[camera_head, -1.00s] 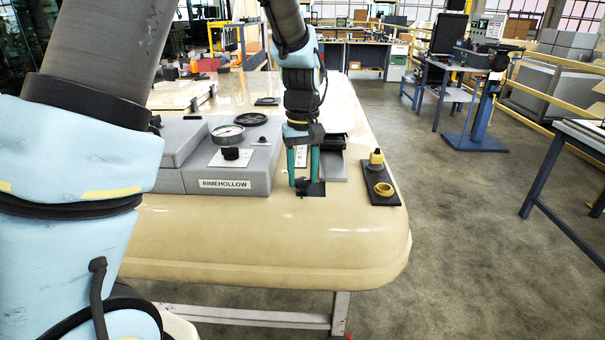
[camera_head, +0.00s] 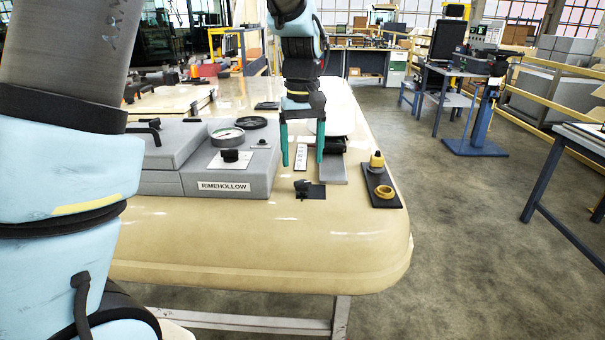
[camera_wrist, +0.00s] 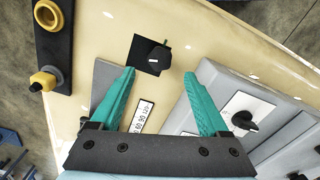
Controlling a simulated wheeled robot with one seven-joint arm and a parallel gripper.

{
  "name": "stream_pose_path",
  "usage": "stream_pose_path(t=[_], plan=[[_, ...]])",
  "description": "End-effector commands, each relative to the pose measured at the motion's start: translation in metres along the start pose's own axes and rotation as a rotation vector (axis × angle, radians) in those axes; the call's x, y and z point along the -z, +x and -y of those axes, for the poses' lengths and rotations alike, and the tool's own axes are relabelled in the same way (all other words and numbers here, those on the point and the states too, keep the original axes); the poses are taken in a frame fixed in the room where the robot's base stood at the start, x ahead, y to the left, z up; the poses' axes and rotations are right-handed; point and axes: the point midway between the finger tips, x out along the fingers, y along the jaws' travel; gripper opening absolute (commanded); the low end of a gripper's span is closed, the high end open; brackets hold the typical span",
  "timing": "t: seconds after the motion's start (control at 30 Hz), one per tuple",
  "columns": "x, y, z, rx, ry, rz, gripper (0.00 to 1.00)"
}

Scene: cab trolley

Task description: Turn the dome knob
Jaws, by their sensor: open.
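A black rounded knob (camera_head: 302,187) sits on a small black square plate (camera_head: 318,192) near the front edge of the cream top. In the wrist view the knob (camera_wrist: 158,58) lies ahead of the fingertips, roughly between them, with a small green mark beside it. My gripper (camera_head: 302,164) is open and empty, its two teal fingers pointing down, above and slightly behind the knob. In the wrist view the fingers of my gripper (camera_wrist: 167,68) are spread wide and touch nothing.
Left of the knob stands a grey box (camera_head: 235,180) labelled RIMEHOLLOW, with a gauge (camera_head: 227,135) and another black knob (camera_head: 231,155) on a white plate. To the right, a black strip (camera_head: 381,186) carries a yellow knob (camera_head: 377,160) and a yellow ring (camera_head: 384,191). The front edge is clear.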

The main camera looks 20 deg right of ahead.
Motion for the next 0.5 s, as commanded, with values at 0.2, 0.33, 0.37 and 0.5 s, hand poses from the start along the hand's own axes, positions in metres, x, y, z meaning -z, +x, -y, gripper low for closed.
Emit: stream_pose_path(t=[0.2, 0.33, 0.37, 0.5], plan=[[0.0, -0.035, 0.0, -0.001, -0.001, -0.001, 0.79], [0.0, -0.045, 0.0, 0.0, -0.001, -0.001, 0.79], [0.0, -0.046, 0.0, 0.0, -0.001, 0.0, 0.79], [0.0, -0.048, 0.0, 0.001, -0.001, 0.0, 0.79]])
